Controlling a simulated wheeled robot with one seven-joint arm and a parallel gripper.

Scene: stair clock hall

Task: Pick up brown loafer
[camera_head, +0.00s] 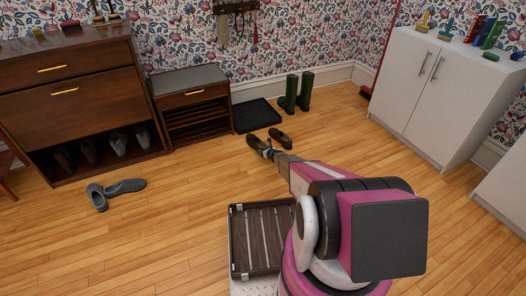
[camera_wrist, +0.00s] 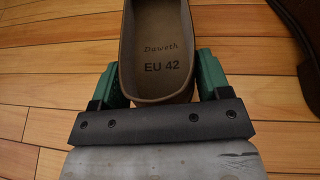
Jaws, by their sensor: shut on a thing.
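A brown loafer (camera_head: 255,142) is at my gripper (camera_head: 267,153) in the head view, near the middle of the wooden floor. In the wrist view the loafer (camera_wrist: 160,22) shows its insole marked "Daweth EU 42", with the heel end toward me. The green fingers of my gripper (camera_wrist: 160,80) are shut on both sides of its heel. The toe is outside the wrist view. I cannot tell whether the loafer touches the floor. A second brown loafer (camera_head: 281,137) lies just to the right, partly seen in the wrist view (camera_wrist: 301,32).
A black tray (camera_head: 256,116) and green boots (camera_head: 298,92) stand behind the loafers. Grey slippers (camera_head: 116,190) lie at left before a dark shoe cabinet (camera_head: 70,85). A slatted wooden tray (camera_head: 236,243) is in front, beside my arm. A white cabinet (camera_head: 440,95) stands right.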

